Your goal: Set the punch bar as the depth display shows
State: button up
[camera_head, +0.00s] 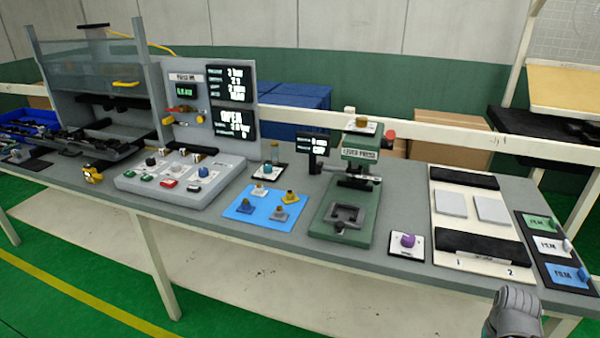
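The green lever press (362,155) stands on a green base (342,222) right of the bench's middle. A dark bar-like part (358,182) sits under its head; I cannot tell whether this is the punch bar or how it is set. A small black display (313,144) stands left of the press head. It has two lines of white text, seemingly in mm, too small to read surely. My gripper (515,312) seems to be the grey rounded shape at the bottom right, in front of the bench and apart from the press. Its fingers cannot be made out.
A blue mat (243,208) with small knob-like parts lies left of the press. A purple knob (407,240) on a white plate and a white fixture board (447,210) are to its right. A button console (150,180) and larger displays (229,82) stand left.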

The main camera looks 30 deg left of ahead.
aim_at(376, 178)
jog(key=k, duration=0.8)
jog(key=u, duration=1)
jog(key=i, duration=1.25)
jog(key=z, duration=0.05)
